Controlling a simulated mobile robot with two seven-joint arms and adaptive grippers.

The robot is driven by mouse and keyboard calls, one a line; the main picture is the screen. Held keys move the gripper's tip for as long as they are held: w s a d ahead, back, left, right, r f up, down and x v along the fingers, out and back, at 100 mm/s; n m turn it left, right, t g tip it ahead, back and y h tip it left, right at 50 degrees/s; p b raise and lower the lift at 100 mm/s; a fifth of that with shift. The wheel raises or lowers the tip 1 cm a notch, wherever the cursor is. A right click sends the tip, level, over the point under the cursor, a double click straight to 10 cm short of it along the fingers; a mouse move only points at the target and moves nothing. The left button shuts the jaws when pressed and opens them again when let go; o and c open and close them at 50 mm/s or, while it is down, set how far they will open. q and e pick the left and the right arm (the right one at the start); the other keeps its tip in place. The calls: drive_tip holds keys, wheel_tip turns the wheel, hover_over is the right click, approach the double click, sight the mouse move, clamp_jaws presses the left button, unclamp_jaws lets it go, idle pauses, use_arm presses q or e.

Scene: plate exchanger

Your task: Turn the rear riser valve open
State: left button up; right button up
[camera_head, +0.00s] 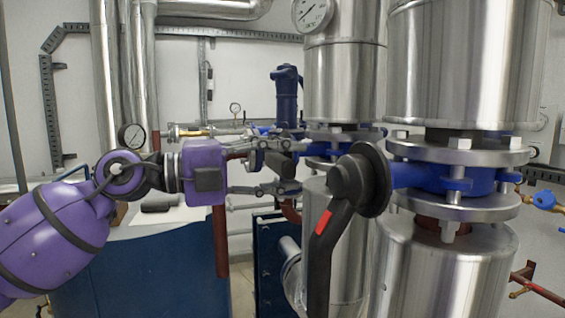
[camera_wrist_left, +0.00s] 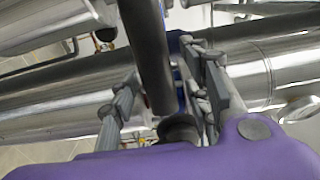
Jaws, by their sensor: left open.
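The rear riser valve (camera_head: 318,149) is a blue body between flanges on the rear steel riser, partly hidden behind my gripper and the front valve. My left gripper (camera_head: 300,165) is at its left side, fingers spread one above the other and pointing right. In the left wrist view, a dark bar (camera_wrist_left: 148,55), apparently the valve's lever, runs between the two open fingers (camera_wrist_left: 163,75). I cannot tell whether either finger touches it. My right gripper is not in view.
The front valve's black lever (camera_head: 323,245) with a red mark hangs down close to the right of my left gripper. Large steel risers (camera_head: 460,70) fill the right.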

use_arm(q)
drive_tip(key=shift+w, duration=0.1)
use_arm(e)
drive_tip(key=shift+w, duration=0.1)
use_arm(q)
clamp_jaws()
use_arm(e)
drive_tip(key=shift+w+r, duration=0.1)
use_arm(q)
drive_tip(key=shift+f, duration=0.1)
